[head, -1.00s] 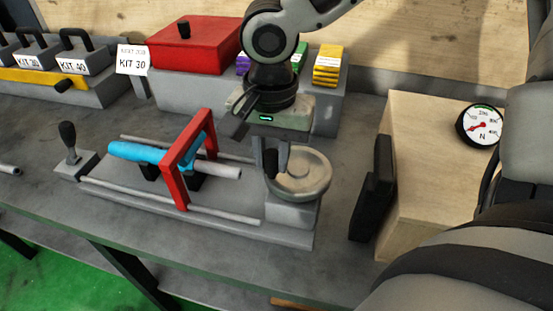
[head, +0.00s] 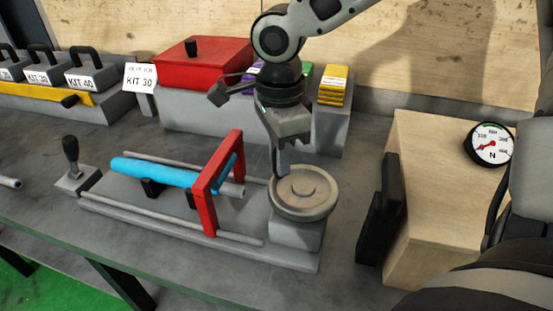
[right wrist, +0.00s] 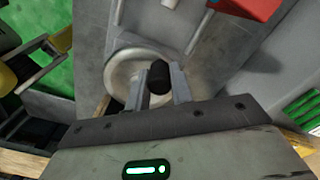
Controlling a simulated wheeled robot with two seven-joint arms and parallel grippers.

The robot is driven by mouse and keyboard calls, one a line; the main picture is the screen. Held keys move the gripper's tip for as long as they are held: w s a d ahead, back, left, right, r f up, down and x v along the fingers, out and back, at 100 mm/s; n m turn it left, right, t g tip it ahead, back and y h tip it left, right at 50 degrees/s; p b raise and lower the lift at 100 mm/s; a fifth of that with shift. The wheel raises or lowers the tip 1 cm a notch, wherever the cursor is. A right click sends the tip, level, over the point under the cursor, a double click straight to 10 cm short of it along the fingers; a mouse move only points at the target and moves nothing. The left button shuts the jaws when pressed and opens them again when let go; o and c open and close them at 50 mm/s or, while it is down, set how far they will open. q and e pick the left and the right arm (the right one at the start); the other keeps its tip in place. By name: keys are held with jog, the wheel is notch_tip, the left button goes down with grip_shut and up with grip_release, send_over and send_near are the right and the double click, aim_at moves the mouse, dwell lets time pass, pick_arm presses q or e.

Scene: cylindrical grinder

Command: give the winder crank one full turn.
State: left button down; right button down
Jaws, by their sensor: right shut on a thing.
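The winder crank is a round grey wheel (head: 303,192) on a block at the right end of the grey winder base. My right gripper (head: 281,165) reaches down over the wheel's far left edge. In the right wrist view its two fingers (right wrist: 158,88) are shut on the black crank handle (right wrist: 158,76). In the head view the fingers hide the handle. To the left, a red frame (head: 208,202) straddles a roll with a blue covering (head: 155,172); a short grey end of the roll shows right of the frame. My left gripper is not in view.
A red lidded box (head: 205,68) stands on a grey block behind, beside a KIT 30 card (head: 140,79). A yellow stack (head: 335,85) is behind the wheel. A wooden box with a dial gauge (head: 489,145) stands right. An upright lever (head: 71,150) is left.

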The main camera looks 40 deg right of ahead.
aim_at(296, 168)
jog(key=m, duration=0.1)
jog(key=d+m, duration=0.1)
jog(key=shift+w+d+m, duration=0.15)
jog(key=shift+w+m, duration=0.05)
jog(key=shift+m, duration=0.2)
jog(key=shift+d+f+m+b, duration=0.1)
jog(key=shift+d+m+b, duration=0.25)
jog(key=shift+m+b, duration=0.45)
jog(key=shift+d+f+m+b, duration=0.2)
jog(key=shift+d+m+b, duration=0.1)
jog(key=shift+m+b, duration=0.7)
jog(key=m+b, duration=0.1)
jog(key=b, duration=0.2)
jog(key=shift+d, duration=0.25)
jog(key=shift+s+d+m+b, duration=0.15)
jog(key=shift+m+b, duration=0.25)
jog(key=shift+b, duration=0.8)
jog(key=shift+d+r+b, duration=0.1)
jog(key=shift+r+b, duration=0.1)
jog(key=shift+b, duration=0.45)
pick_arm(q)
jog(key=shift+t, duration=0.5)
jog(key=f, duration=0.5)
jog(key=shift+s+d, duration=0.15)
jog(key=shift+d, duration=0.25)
pick_arm(e)
jog(key=shift+s+r+m, duration=0.1)
jog(key=shift+r+m, duration=0.05)
jog(key=shift+m, duration=0.15)
